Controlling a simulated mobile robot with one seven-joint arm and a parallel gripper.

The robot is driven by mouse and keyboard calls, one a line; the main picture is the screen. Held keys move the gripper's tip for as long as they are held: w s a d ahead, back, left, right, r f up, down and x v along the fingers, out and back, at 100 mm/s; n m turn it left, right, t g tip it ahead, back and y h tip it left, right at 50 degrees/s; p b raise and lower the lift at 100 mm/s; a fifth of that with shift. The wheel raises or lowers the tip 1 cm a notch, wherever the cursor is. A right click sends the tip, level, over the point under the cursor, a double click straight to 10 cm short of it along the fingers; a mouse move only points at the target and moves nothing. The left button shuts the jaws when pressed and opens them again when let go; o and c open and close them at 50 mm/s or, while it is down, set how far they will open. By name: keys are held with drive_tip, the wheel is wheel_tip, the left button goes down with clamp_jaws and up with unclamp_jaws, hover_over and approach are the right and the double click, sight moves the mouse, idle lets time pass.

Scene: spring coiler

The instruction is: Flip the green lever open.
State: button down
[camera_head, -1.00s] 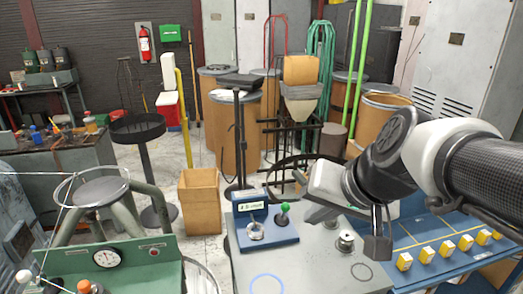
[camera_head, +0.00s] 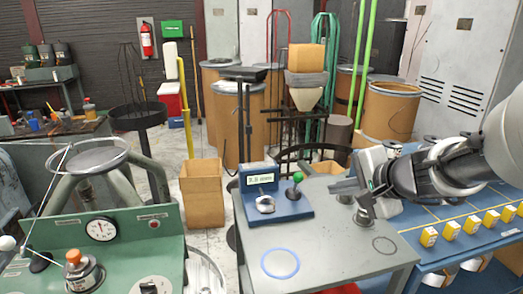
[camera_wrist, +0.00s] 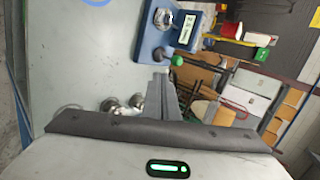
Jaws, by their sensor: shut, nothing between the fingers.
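The green lever is a short stick with a green ball knob (camera_head: 298,177), standing upright on the right part of a blue device (camera_head: 276,207) with a lit display. The device sits on a grey table. In the wrist view, the green knob (camera_wrist: 177,60) is just ahead of the fingertips and slightly right, on the blue base (camera_wrist: 160,32). My gripper (camera_head: 340,187) is shut and empty, to the right of the lever at about knob height in the head view. Its fingers (camera_wrist: 160,78) lie together in the wrist view. I see no contact with the knob.
A blue ring (camera_head: 280,263) lies flat on the grey table (camera_head: 330,240). A metal knob-like part (camera_head: 362,217) stands below my gripper. A green machine with a gauge (camera_head: 101,229) is at left. A blue bench with yellow blocks (camera_head: 452,230) is at right.

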drive_tip(key=shift+f, duration=0.1)
idle(0.3)
drive_tip(key=b, duration=0.2)
approach(296, 181)
drive_tip(key=shift+w+a+f, duration=0.15)
drive_tip(key=shift+w+f, duration=1.85)
drive_tip(key=shift+r+p, duration=0.1)
drive_tip(key=shift+p, duration=0.3)
